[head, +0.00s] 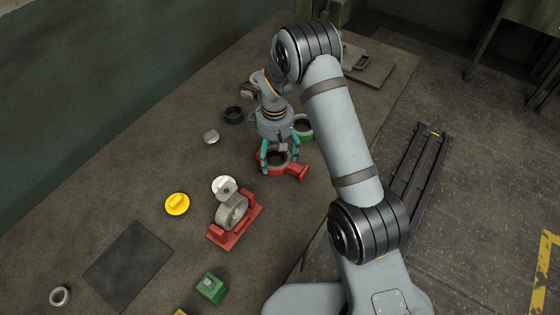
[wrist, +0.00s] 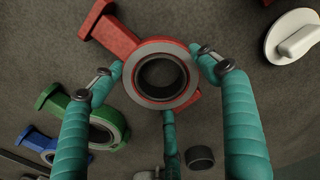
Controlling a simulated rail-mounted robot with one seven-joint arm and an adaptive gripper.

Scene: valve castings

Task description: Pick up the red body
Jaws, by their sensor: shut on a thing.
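The red body (head: 298,171) is a ring with a stubby arm ending in a squared head, at the centre of the head view. In the wrist view it fills the upper middle (wrist: 120,38), its grey-rimmed bore facing the camera. My gripper (head: 280,153) has teal fingers set around the ring. In the wrist view my gripper (wrist: 160,68) has fingertips against the ring's left and right sides, and a third finger comes up from below. It is shut on the red body. I cannot tell whether the body is clear of the table.
A green body (wrist: 106,120) lies close to the left finger, with a blue body (wrist: 38,142) beyond it. A white cap (head: 223,185), a grey ring (head: 233,210) on a red stand (head: 222,236), a yellow cap (head: 177,204) and a green block (head: 211,287) stand nearer. The dark mat (head: 130,265) is bare.

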